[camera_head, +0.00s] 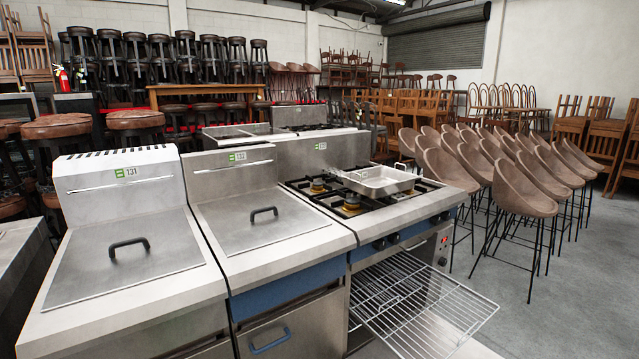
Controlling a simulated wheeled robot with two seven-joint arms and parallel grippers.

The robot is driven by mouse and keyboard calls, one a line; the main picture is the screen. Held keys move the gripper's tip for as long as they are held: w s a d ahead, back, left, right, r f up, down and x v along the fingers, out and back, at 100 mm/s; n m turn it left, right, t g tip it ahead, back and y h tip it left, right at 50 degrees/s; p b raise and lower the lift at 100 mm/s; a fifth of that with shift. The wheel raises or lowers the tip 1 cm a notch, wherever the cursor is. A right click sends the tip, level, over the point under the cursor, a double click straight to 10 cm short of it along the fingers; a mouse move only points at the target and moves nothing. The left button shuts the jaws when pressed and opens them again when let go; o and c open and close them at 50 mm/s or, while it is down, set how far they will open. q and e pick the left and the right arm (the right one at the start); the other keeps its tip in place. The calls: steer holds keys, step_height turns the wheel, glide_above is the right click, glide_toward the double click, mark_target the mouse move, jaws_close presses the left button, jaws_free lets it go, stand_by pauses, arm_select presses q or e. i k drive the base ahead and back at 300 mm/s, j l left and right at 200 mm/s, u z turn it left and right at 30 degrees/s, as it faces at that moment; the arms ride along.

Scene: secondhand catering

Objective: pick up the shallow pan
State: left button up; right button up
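The shallow pan (378,181) is a rectangular silver metal tray with raised handles at its ends. It sits on the black grates of the gas stove (425,214), toward the back right of the stove top, and looks empty. Brass-coloured burners show to its left. Neither of my grippers is in the view, and nothing touches the pan apart from the stove under it.
Two lidded steel fryers (131,255) (262,221) stand left of the stove. The oven below is open, with a wire rack (425,310) sticking out in front. Brown bar stools (522,190) crowd the right. Grey floor (585,290) is clear at front right.

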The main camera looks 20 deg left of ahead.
mark_target(375, 182)
steer(key=u, duration=0.2)
steer(key=i+l, duration=0.1)
steer(key=i+l+z, duration=0.3)
steer(key=l+z, duration=0.15)
steer(key=i+l+z, duration=1)
steer(key=i, duration=1.3)
steer(key=i+j+u, duration=0.1)
steer(key=i+u, duration=0.3)
steer(key=i, duration=0.2)
steer(key=i+l+u, duration=0.1)
steer(key=i+u, duration=0.25)
steer(key=i, duration=0.2)
steer(key=i+l+u, duration=0.25)
steer(key=i+u, duration=0.15)
steer(key=i, duration=0.15)
